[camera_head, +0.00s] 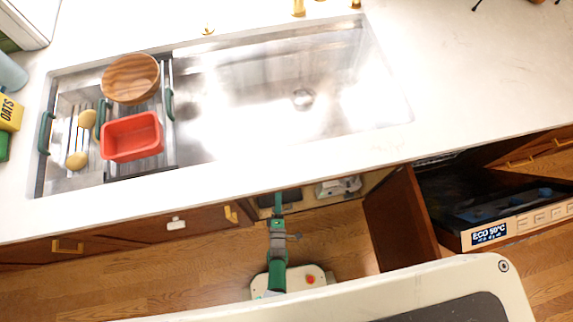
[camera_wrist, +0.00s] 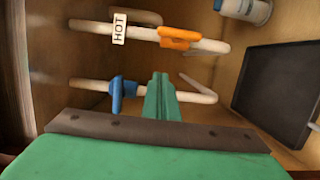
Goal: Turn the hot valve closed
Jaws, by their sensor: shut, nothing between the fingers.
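In the wrist view, a white pipe (camera_wrist: 205,45) with a white HOT tag (camera_wrist: 119,28) runs across the upper part. The hot valve's orange handle (camera_wrist: 180,38) sits on this pipe, lying roughly along it. A blue valve handle (camera_wrist: 119,92) sits on the lower white pipe and stands across it. My gripper (camera_wrist: 160,80) has its green fingers shut and empty, below the orange handle in the picture and right of the blue one. It appears apart from the orange handle. In the head view my gripper (camera_head: 278,198) reaches under the counter; the valves are not visible there.
A dark flat panel (camera_wrist: 278,92) and a white container (camera_wrist: 246,10) are at the right in the cabinet. An open brown door (camera_head: 398,215) stands right of my arm, with the open dishwasher (camera_head: 500,205) beyond. The counter edge (camera_head: 320,178) overhangs my arm.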

